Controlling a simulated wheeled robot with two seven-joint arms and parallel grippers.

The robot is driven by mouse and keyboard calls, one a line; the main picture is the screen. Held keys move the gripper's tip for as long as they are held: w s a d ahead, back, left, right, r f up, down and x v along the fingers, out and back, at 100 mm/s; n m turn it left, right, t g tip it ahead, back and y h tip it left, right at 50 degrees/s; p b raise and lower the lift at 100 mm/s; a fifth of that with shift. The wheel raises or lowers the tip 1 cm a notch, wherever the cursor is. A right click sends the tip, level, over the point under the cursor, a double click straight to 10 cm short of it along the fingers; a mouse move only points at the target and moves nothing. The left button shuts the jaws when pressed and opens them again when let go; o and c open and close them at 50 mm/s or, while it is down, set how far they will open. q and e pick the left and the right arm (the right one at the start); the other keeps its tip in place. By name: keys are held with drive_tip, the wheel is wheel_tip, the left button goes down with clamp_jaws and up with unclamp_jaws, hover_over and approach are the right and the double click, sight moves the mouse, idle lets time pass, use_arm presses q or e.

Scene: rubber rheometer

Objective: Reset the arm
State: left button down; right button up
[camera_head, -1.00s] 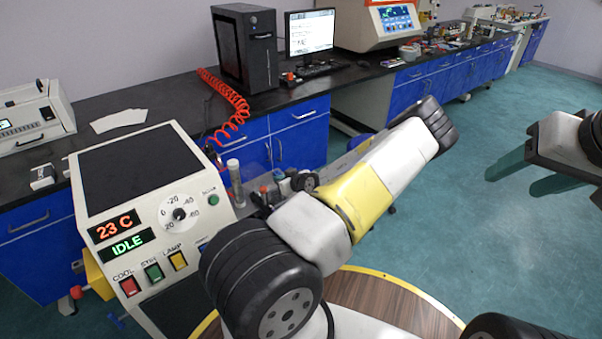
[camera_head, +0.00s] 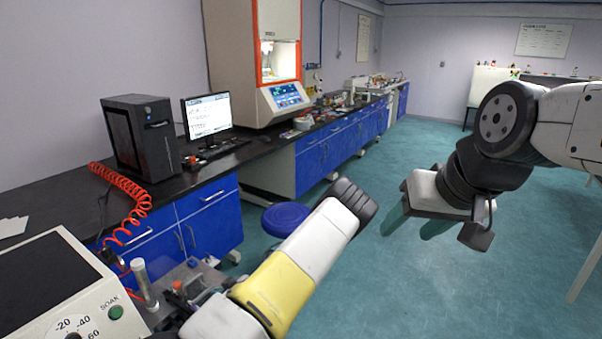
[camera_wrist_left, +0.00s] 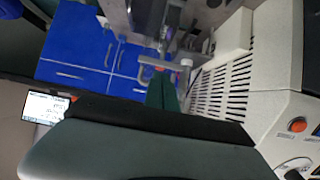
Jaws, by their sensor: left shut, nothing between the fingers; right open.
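My left arm (camera_head: 290,275), white with a yellow section, rises from the bottom of the head view to a black joint at the centre. I cannot make out its gripper there. In the left wrist view, the left gripper's green fingers (camera_wrist_left: 166,93) are shut with nothing between them, near the vented side of a pale machine (camera_wrist_left: 222,88). Whether they touch it I cannot tell. My right arm (camera_head: 515,125) comes in from the right. Its gripper (camera_head: 418,216) hangs open and empty over the floor, its green fingers pointing down.
The control box (camera_head: 75,300) stands at lower left beside a small metal fixture (camera_head: 150,288). A black bench with blue cabinets (camera_head: 208,215) runs along the wall, carrying a computer tower (camera_head: 145,138) and monitor (camera_head: 207,115). A blue stool (camera_head: 286,218) stands nearby. The floor at centre right is clear.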

use_arm(q)
drive_tip(key=s+d+r+m+h, duration=0.1)
drive_tip(key=d+r+m+h, duration=0.1)
drive_tip(key=d+r+h, duration=0.7)
drive_tip(key=s+d+r+m+h, duration=0.1)
drive_tip(key=d+r+m+h, duration=0.15)
drive_tip(key=d+r, duration=1.2)
drive_tip(key=s+a+r+m, duration=0.2)
drive_tip(key=s+r+m, duration=0.2)
drive_tip(key=s+r, duration=0.6)
drive_tip(key=s+a+r+m, duration=0.3)
drive_tip(key=s+r+m, duration=0.1)
drive_tip(key=s+r, duration=0.6)
drive_tip(key=shift+s+a+r+m+t+h, duration=0.15)
drive_tip(key=shift+s+r+m+t+h, duration=0.25)
drive_tip(key=shift+r, duration=0.5)
